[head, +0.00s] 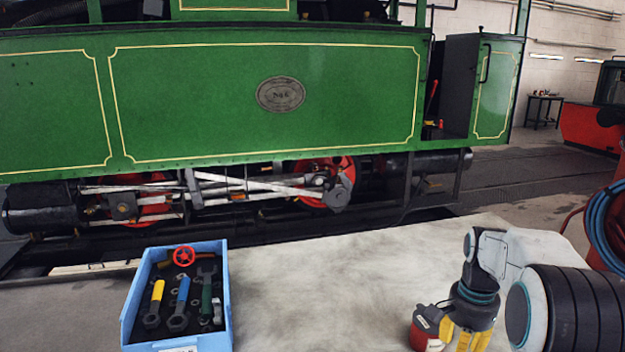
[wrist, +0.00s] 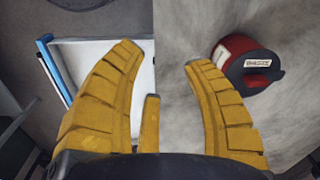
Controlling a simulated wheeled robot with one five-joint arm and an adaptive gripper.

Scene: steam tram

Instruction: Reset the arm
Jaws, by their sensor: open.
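My gripper (head: 463,342) hangs at the lower right of the head view, its yellow fingers pointing down. In the wrist view my gripper (wrist: 162,57) shows its fingers spread apart with nothing between them. A red can with a dark top and white label (head: 424,330) stands right beside the fingers in the head view. The can (wrist: 246,68) also shows right of the fingers in the wrist view, apart from them. My arm is bent, low over the pale surface.
A blue tray (head: 226,300) with wrenches and a red handwheel (head: 184,256) lies at the lower left. The green steam tram (head: 220,105) spans the back. Blue hose coils (head: 602,228) hang at the right edge. The pale surface (head: 320,290) between tray and gripper is clear.

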